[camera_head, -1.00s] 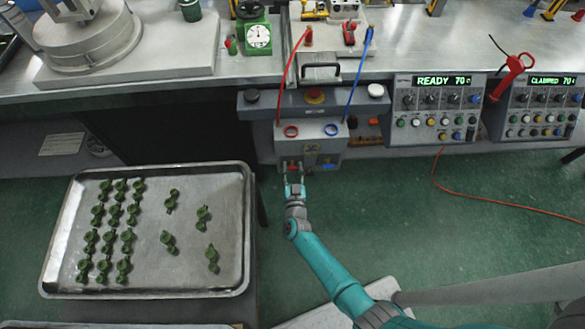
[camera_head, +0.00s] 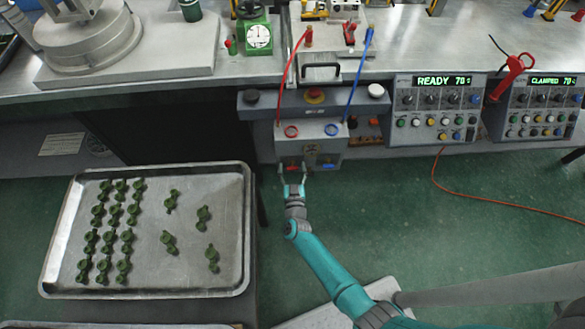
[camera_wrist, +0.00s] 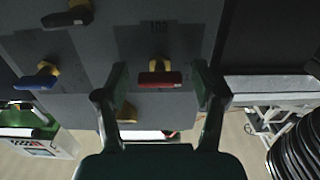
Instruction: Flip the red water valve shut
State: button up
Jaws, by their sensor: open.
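The red water valve (camera_head: 292,165) is on the lower front of the grey box under the bench edge. In the wrist view its red handle (camera_wrist: 160,79) lies crosswise on a brass-coloured stem. My gripper (camera_head: 293,174) is open in front of it. In the wrist view the fingers of my gripper (camera_wrist: 160,92) stand to either side of the red handle, with visible space on both sides. Whether the fingertips reach as deep as the handle is hard to tell. Nothing is held.
A blue-handled valve (camera_head: 328,166) sits beside the red one; it also shows in the wrist view (camera_wrist: 37,79). A metal tray (camera_head: 215,278) with green pieces stands at left. Red and blue hoses rise above the box.

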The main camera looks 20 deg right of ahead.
jog(key=v, duration=1.2)
dwell(0.3)
jog(key=s+d+r+n+y, duration=0.1)
jog(key=s+d+r+y, duration=0.1)
jog(key=s+r, duration=0.6)
jog(key=s+d+r+n+y, duration=0.2)
jog(key=s+r+y, duration=0.15)
jog(key=s, duration=0.85)
jog(key=s+r+g, duration=0.1)
jog(key=s+r, duration=0.5)
jog(key=r, duration=0.3)
jog(key=s+r+g, duration=0.1)
jog(key=s+r, duration=0.5)
jog(key=r, duration=0.2)
jog(key=shift+s+a+r, duration=0.25)
jog(key=shift+s+r, duration=0.05)
jog(key=shift+r, duration=0.1)
